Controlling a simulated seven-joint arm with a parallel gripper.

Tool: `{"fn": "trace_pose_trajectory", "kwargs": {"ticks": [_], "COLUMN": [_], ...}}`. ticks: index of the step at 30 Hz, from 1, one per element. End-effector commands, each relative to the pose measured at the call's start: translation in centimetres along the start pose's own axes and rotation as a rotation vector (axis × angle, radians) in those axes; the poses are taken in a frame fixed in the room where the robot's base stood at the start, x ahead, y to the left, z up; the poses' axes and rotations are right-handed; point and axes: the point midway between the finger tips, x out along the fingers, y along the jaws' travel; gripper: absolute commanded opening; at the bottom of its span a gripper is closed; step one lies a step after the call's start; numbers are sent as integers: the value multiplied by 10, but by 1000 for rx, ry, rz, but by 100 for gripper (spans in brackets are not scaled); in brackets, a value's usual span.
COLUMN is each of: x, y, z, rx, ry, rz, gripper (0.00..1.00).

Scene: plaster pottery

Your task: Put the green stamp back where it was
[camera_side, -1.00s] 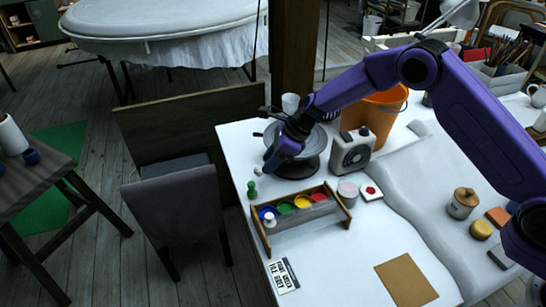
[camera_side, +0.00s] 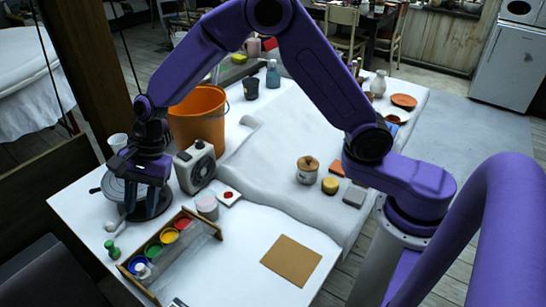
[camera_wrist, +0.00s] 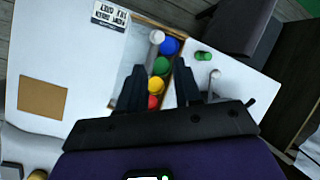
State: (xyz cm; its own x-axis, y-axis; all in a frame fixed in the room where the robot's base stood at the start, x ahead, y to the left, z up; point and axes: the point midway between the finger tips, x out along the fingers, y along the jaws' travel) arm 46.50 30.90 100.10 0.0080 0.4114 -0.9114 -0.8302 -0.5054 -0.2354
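The green stamp (camera_side: 112,250) stands on the white table near its left edge, left of the wooden paint tray (camera_side: 208,222). It also shows in the wrist view (camera_wrist: 203,55). The tray holds a blue cup (camera_side: 137,264), a green cup (camera_side: 153,249), a yellow cup (camera_side: 168,236) and a red cup (camera_side: 182,222). A white-topped stamp (camera_wrist: 156,37) is at the blue end of the tray. My gripper (camera_side: 146,200) points down above the dark turntable, apart from the green stamp. In the wrist view its two fingers (camera_wrist: 158,75) are spread with nothing held.
A grey radio-like box (camera_side: 196,168), an orange bucket (camera_side: 198,118), and a pinkish cup (camera_side: 207,207) stand near my gripper. A small white knobbed piece (camera_side: 110,227) lies by the turntable. A brown sheet (camera_side: 291,260) lies flat on clear table at the front.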

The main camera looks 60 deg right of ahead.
Motion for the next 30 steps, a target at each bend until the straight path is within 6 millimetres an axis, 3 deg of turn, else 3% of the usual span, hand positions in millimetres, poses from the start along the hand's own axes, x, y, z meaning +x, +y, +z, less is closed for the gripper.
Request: {"fn": "trace_pose_trajectory", "kwargs": {"ticks": [6, 13, 24, 30], "x": [-48, -94, -153, -168], "y": [74, 162, 305, 351], "z": [26, 35, 16, 2], "rx": [-469, -957, -1714, -1977], "ry": [13, 14, -4, -17], "rz": [95, 201, 381, 454], "gripper": [34, 34, 34, 34]}}
